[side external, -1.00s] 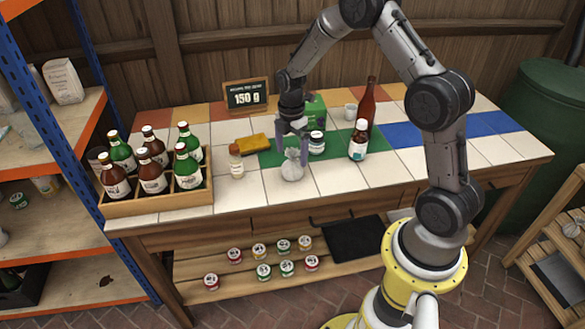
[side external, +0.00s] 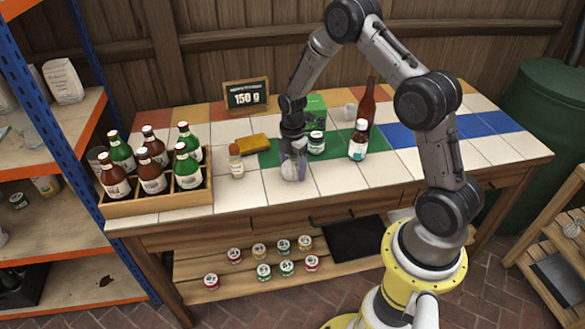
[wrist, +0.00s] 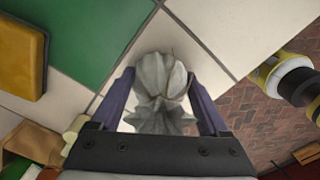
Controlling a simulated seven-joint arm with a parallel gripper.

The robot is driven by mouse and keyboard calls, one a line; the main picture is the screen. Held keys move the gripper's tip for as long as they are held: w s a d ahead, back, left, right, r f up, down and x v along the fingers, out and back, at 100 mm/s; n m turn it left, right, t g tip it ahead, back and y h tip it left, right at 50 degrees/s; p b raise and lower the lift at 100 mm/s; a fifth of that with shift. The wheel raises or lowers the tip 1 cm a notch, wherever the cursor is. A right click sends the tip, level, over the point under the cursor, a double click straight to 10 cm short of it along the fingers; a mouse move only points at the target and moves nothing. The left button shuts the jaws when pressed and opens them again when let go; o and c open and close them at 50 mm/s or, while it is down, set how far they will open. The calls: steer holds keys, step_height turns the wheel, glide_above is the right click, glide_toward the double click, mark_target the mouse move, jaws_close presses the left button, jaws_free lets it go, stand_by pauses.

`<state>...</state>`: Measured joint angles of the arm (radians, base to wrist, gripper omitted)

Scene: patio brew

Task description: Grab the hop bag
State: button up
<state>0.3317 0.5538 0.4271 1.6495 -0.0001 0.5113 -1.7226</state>
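The hop bag (wrist: 158,85) is a small pale grey-white cloth bag with a gathered, flared top. It stands upright on the white tiles near the table's front edge. My gripper (wrist: 161,76) points down over it, with one purple-grey finger on each side of the bag. The fingers are open, with the bag between them and only narrow gaps seen in the wrist view. In the side external view my gripper (side external: 294,174) hides most of the bag.
A yellow sponge (side external: 258,143), a jar (side external: 316,143), a white-labelled bottle (side external: 358,145) and a green box (side external: 316,110) stand around and behind. The tiles at right are clear.

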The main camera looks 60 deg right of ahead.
steer(key=c, duration=0.8)
steer(key=shift+r, duration=0.1)
